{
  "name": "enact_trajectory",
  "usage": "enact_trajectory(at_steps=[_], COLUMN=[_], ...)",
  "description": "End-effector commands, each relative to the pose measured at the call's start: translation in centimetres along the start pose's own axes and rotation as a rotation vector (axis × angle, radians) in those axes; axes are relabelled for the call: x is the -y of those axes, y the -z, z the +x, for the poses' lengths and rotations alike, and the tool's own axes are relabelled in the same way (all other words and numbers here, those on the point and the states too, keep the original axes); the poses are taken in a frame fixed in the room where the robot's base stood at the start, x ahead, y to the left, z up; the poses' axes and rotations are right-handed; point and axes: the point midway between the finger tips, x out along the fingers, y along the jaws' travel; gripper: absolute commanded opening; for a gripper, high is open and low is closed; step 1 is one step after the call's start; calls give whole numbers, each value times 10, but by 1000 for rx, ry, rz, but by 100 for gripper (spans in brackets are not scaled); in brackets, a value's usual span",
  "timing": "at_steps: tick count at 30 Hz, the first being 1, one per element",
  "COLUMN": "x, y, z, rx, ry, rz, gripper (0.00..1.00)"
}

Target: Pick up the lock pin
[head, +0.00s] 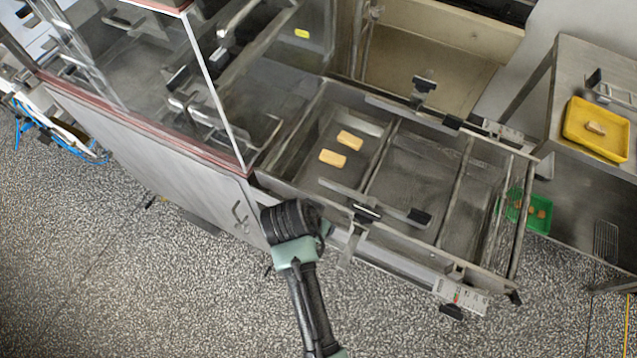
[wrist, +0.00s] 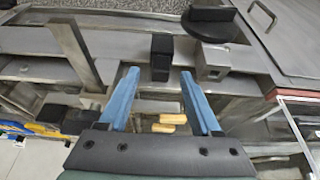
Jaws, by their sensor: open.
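In the wrist view, my gripper (wrist: 160,75) is open, with its two blue fingers apart and nothing held between them. A black upright block with a small metal end (wrist: 161,52), possibly the lock pin, stands just beyond the fingertips, in line with the gap. I cannot tell for sure that it is the pin. A grey metal block with a hole (wrist: 212,63) is right of it. In the head view my arm reaches to the near side of the conveyor frame (head: 400,262); its fingers are hidden there.
Two yellow bars (head: 340,149) lie on the mesh bed, also visible between the fingers in the wrist view (wrist: 168,122). Black-ended clamps (head: 366,212) sit along the frame. A clear guard (head: 215,90) rises at left. A yellow tray (head: 575,130) and green tray (head: 537,221) are at right.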

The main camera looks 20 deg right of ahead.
Motion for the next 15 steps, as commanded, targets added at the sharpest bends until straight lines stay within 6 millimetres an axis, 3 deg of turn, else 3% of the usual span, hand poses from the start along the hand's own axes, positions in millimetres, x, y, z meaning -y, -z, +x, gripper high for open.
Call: enact_trajectory(at_steps=[10, 11, 15], x=[0, 0, 0], y=[0, 0, 0], z=[9, 9, 9], rx=[-1, -1, -1], ry=[1, 1, 1], rz=[1, 1, 1], gripper=[65, 63, 38])
